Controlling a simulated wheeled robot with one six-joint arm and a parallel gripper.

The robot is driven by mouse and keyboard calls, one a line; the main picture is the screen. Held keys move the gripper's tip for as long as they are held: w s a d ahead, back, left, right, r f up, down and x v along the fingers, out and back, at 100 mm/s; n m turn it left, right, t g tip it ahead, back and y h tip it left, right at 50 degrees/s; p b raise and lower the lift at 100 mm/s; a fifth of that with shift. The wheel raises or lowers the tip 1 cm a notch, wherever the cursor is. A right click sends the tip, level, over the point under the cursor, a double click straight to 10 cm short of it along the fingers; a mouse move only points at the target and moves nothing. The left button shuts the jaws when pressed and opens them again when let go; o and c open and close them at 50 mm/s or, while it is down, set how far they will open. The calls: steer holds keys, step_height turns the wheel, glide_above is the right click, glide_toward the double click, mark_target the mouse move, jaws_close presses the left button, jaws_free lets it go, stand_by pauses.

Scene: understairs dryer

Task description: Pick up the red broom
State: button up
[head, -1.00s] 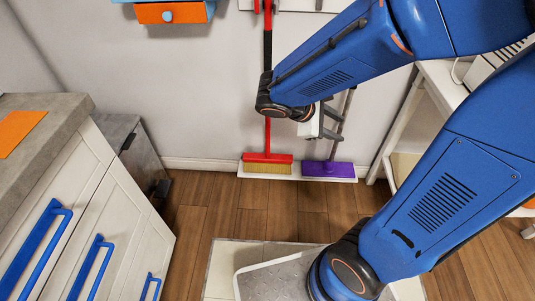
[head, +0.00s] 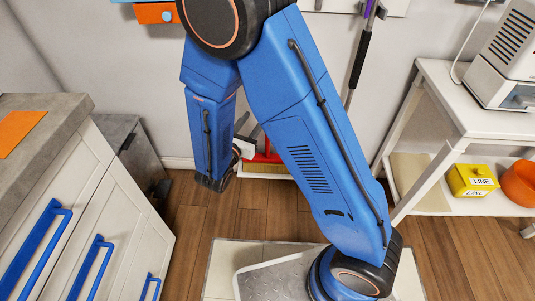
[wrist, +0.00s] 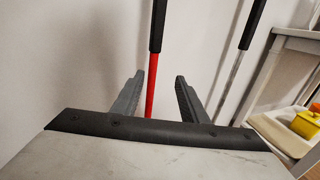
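The red broom (head: 268,155) stands upright against the wall. In the head view only part of its red head and yellow bristles shows, and my arm hides its handle. In the wrist view its red handle (wrist: 151,88) with a black grip runs upright, seen between the two fingers. My gripper (wrist: 157,92) is open and empty, with one grey finger on each side of the handle in the picture. I cannot tell whether the handle is within their reach. In the head view my gripper is partly hidden, low near the broom head.
A second broom handle (head: 361,58) with a black grip stands to the right; it also shows in the wrist view (wrist: 243,60). A white shelf table (head: 455,100) holds a yellow box (head: 472,180) and an orange bowl (head: 519,183). White drawers (head: 85,225) stand left.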

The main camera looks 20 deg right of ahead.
steer(key=w+a+x, duration=0.1)
steer(key=x, duration=1.6)
steer(key=shift+a+r+n+t, duration=0.2)
steer(key=shift+r+n+t, duration=0.05)
steer(key=shift+n+t, duration=0.05)
jaws_close()
stand_by(1.2)
